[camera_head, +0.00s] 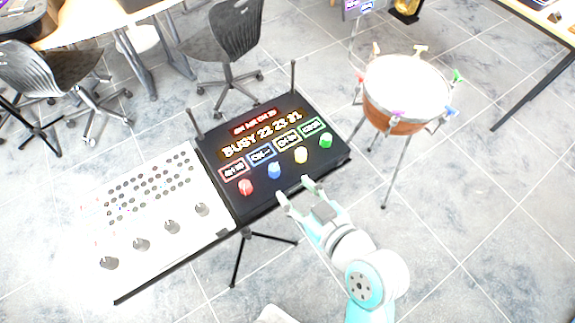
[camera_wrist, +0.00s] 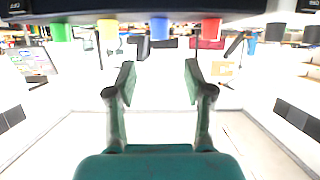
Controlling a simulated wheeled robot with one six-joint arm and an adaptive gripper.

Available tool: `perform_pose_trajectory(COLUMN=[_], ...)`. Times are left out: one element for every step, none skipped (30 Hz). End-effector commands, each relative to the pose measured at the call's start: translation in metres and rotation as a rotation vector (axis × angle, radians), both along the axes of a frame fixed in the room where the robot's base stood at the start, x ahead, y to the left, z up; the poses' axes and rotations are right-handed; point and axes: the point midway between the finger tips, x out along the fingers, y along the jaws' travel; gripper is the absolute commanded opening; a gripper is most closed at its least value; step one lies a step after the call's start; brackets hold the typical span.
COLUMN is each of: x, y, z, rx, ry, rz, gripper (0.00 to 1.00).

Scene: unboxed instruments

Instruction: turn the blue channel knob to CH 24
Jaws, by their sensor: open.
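The blue knob (camera_head: 274,171) stands on the front part of a black panel (camera_head: 262,203), between a red knob (camera_head: 245,187) and a yellow knob (camera_head: 301,155). A lit label sits behind each knob; the one behind the blue knob is too small to read surely. The blue knob also shows at the top of the wrist view (camera_wrist: 159,29). My gripper (camera_head: 299,188) is open and empty at the panel's front edge, just in front of the blue and yellow knobs. In the wrist view its two fingers (camera_wrist: 160,82) point toward the knobs with a gap between them.
A green knob (camera_head: 326,140) is at the panel's right end. The lit display (camera_head: 262,134) reads BUSY 22 23 and another number, perhaps 21. A white panel with dark knobs (camera_head: 141,244) adjoins on the left. A drum (camera_head: 405,90) on legs stands to the right.

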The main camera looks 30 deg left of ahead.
Motion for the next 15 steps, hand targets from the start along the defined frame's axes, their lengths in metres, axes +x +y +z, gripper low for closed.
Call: perform_pose_trajectory(x=[0.001,0.002,0.004,0.005,0.006,0.008,0.010,0.012,0.015,0.017,0.019,0.022,0.023,0.025,0.027], y=[0.003,0.005,0.009,0.013,0.017,0.022,0.027,0.032,0.038,0.043,0.048,0.053,0.057,0.062,0.067], z=[-0.001,-0.002,-0.003,-0.005,-0.007,-0.009,-0.011,-0.013,-0.017,-0.019,-0.020,-0.023,-0.025,-0.027,-0.029], rx=[0.001,0.001,0.000,0.001,0.000,-0.001,-0.001,-0.001,0.000,0.000,0.001,-0.001,0.000,0.000,0.000], ry=[-0.001,-0.001,-0.001,-0.001,0.000,-0.001,-0.001,-0.001,0.001,0.001,-0.001,0.000,0.000,0.000,-0.001], rz=[0.004,0.004,0.003,0.004,0.004,0.005,0.004,0.004,0.004,0.004,0.004,0.002,0.002,0.003,0.004], gripper=[0.53,0.53,0.53,0.53,0.53,0.53,0.53,0.53,0.53,0.53,0.53,0.53,0.53,0.53,0.53])
